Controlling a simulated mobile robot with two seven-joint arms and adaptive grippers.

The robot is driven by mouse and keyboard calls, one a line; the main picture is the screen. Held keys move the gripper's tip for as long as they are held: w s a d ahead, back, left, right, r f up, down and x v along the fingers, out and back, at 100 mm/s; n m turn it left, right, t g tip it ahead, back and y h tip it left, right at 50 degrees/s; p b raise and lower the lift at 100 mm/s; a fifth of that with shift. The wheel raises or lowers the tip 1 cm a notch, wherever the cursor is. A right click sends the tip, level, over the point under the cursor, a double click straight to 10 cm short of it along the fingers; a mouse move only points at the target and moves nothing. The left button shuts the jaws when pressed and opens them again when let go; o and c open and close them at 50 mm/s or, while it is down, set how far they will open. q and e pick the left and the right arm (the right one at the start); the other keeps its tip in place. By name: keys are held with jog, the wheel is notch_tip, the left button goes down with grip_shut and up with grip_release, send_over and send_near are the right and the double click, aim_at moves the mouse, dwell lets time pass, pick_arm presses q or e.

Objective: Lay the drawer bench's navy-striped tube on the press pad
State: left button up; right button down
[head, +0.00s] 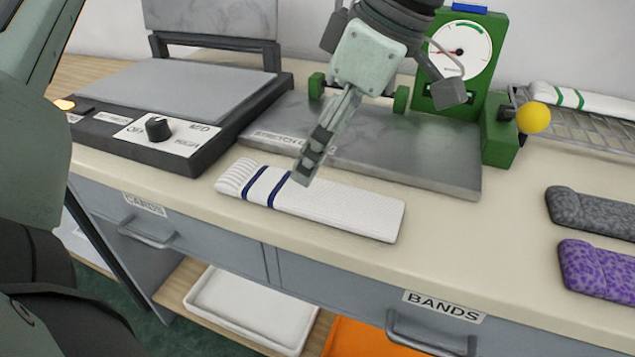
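The navy-striped tube (345,208), white ribbed knit with two navy bands near its left end, lies flat on the drawer bench (500,250). The press pad (165,95) is the flat grey plate of the press at left, and its lid (212,18) stands raised behind. The pad is bare. My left gripper (305,170) reaches down from the top, its fingertips overlapping the tube's rear edge near the stripes in the head view. Whether it touches the tube is unclear. The fingers overlap in this view, hiding the gap between them. My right gripper is out of view.
A grey stretch plate (420,150) with a green dial gauge (462,50) and yellow knob (533,117) stands behind the tube. Grey (595,212) and purple (600,270) tubes lie at right. A green-striped tube (585,100) is on a wire rack (590,128).

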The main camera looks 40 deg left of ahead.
aim_at(307, 190)
pick_arm(q)
jog(key=x, duration=0.4)
jog(key=d+x, duration=0.1)
jog(key=x, duration=0.1)
jog(key=shift+s+a+f+p, duration=0.2)
jog(key=shift+f+p, duration=0.2)
jog(key=shift+f, duration=0.15)
jog(key=c, duration=1)
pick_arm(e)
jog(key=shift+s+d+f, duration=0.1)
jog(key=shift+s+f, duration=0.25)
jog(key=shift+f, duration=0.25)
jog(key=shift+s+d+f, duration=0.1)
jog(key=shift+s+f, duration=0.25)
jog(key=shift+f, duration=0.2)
pick_arm(q)
jog(key=shift+o, duration=0.2)
jog(key=shift+w+r, duration=0.1)
